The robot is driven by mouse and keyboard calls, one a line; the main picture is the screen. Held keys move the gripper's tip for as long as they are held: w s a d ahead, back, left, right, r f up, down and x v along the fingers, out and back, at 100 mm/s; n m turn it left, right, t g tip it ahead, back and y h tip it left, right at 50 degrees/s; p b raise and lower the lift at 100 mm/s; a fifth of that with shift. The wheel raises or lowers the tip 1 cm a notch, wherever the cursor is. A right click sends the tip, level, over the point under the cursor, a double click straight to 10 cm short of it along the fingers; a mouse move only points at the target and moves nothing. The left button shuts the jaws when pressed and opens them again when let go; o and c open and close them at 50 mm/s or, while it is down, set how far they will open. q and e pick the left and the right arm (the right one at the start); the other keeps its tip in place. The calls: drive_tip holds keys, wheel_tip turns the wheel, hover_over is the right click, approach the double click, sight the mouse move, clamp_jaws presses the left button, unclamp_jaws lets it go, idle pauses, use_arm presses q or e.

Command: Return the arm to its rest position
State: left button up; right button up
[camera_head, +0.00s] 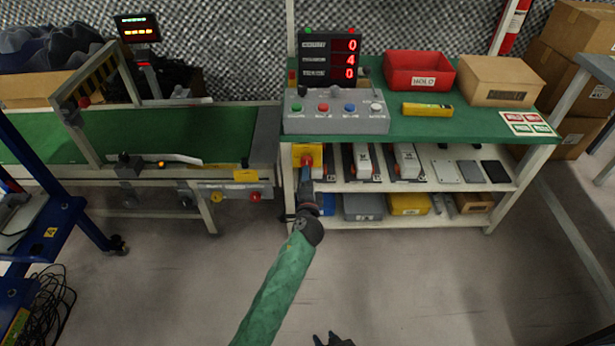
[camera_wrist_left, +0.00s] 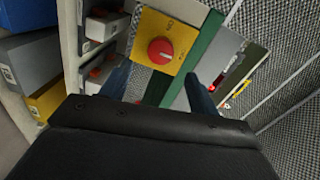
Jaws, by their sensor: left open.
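My left arm, in a green sleeve, reaches up the middle of the head view to the workbench's front edge. My left gripper (camera_head: 306,181) is just in front of a yellow switch box with a red knob (camera_head: 307,160). In the left wrist view, my left gripper (camera_wrist_left: 157,84) is open, its blue fingers apart and empty. The red knob (camera_wrist_left: 161,50) on its yellow plate is ahead, beyond the fingertips, with a visible gap. My right gripper (camera_head: 333,341) shows only as dark tips at the bottom edge; its jaw opening is unclear.
The green workbench (camera_head: 460,128) holds a button panel (camera_head: 336,116), a red bin (camera_head: 418,72) and a cardboard box (camera_head: 498,80). Shelves below carry parts and bins. A conveyor (camera_head: 200,130) stands left, a blue cart (camera_head: 45,235) further left. The front floor is clear.

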drive_tip(key=shift+d, duration=0.1)
idle(0.5)
